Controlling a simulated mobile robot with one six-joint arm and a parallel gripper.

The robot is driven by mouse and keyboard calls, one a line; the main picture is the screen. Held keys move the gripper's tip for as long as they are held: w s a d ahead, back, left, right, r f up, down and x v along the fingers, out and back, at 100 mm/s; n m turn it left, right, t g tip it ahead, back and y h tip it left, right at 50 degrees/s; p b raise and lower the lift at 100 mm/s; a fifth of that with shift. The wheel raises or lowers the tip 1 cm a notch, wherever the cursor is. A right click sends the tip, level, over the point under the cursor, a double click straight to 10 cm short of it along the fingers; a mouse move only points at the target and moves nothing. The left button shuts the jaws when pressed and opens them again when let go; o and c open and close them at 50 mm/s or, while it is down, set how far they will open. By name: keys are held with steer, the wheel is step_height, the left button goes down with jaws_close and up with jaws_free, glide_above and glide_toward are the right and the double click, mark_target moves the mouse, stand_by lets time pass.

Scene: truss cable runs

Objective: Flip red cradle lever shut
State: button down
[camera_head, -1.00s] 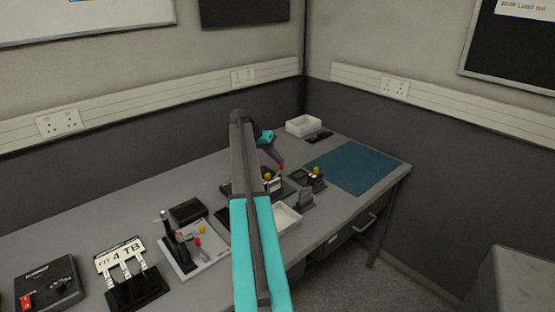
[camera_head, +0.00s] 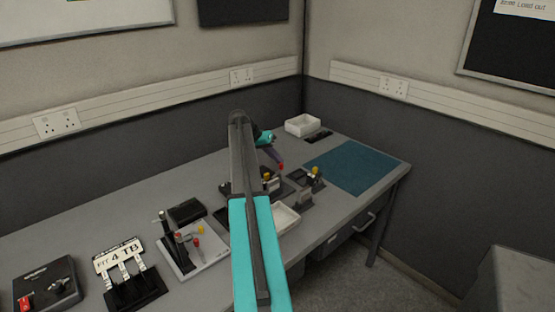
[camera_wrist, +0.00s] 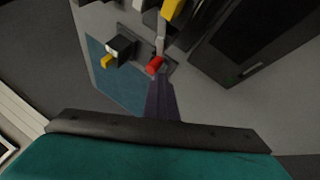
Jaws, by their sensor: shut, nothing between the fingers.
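A small red lever end (camera_head: 281,166) shows in the head view beside a dark fixture on the bench, just past my arm. In the wrist view the red end (camera_wrist: 155,65) lies at the tip of my narrow dark purple gripper (camera_wrist: 161,82). The gripper is shut with nothing held. Its tip appears very close to the red end; I cannot tell whether they touch. In the head view my gripper (camera_head: 272,154) points down toward the red end. My arm hides part of the fixture, so the lever's angle is unclear.
Yellow-knobbed parts (camera_head: 316,171) stand close by; one also shows in the wrist view (camera_wrist: 107,62). A white tray (camera_head: 286,218) lies in front. A teal mat (camera_head: 352,166) is clear at right. Another stand with a red handle (camera_head: 197,243) is at left.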

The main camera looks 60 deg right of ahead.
steer(key=shift+a+f, duration=0.35)
steer(key=shift+a, duration=0.55)
steer(key=shift+f, duration=0.1)
steer(key=w+d, duration=0.3)
steer(key=w, duration=0.1)
steer(key=shift+d+r+b, duration=0.1)
steer(key=shift+r+b, duration=0.2)
steer(key=shift+r, duration=0.05)
steer(key=w+a+r+p, duration=0.1)
steer(key=w+r+p, duration=0.2)
steer(key=w+r, duration=0.2)
step_height(320, 180, up, 3)
steer(key=shift+a+r+p, duration=0.1)
steer(key=shift+a+p, duration=0.25)
steer(key=shift+p, duration=0.05)
steer(key=shift+w, duration=0.2)
